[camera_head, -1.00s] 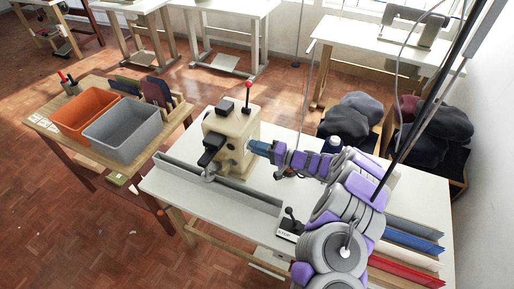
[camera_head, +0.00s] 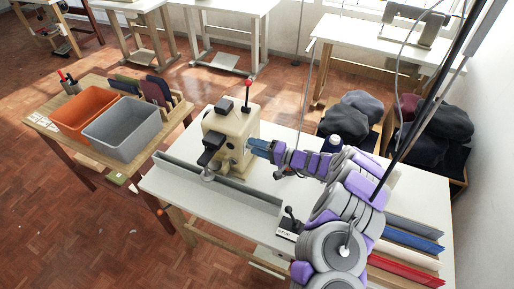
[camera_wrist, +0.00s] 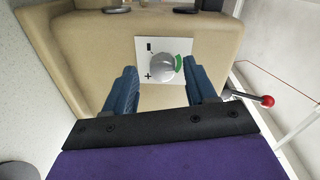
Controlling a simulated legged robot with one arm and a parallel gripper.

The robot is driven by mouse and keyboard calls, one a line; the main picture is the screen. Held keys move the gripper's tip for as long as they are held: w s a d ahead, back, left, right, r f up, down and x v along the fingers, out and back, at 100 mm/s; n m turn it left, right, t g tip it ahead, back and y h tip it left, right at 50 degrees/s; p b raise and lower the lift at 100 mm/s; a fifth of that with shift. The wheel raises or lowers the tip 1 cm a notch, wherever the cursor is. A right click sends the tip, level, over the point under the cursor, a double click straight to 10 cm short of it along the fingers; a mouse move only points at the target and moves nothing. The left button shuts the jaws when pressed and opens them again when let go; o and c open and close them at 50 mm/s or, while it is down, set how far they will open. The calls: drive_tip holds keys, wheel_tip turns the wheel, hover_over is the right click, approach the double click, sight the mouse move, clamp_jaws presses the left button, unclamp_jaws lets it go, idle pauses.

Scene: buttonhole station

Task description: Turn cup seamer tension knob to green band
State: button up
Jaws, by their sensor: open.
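The cup seamer (camera_head: 230,138) is a cream machine on the white table; its side panel (camera_wrist: 100,50) fills much of the wrist view. The round grey tension knob (camera_wrist: 161,67) sits on a white plate (camera_wrist: 150,47) marked with a minus and a plus. A green band (camera_wrist: 179,63) curves beside the knob, at its right in the wrist view. My gripper (camera_wrist: 163,86) is open, its blue fingers on either side of the knob's near side and apart from it. In the head view my gripper (camera_head: 258,147) reaches the machine's right side and the knob is hidden.
A red-balled lever (camera_wrist: 267,101) sticks out right of the fingers; it stands on the machine's top in the head view (camera_head: 248,84). A grey rail (camera_head: 235,188) runs along the table front. A small lever box (camera_head: 288,228) stands near my arm.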

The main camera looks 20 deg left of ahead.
drive_tip(key=s+d+p, duration=0.1)
drive_tip(key=d+p, duration=0.2)
drive_tip(key=d, duration=1.4)
drive_tip(key=shift+s+r+p, duration=0.3)
drive_tip(key=shift+r+p, duration=0.05)
drive_tip(key=shift+p, duration=0.05)
drive_tip(key=shift+d, duration=0.1)
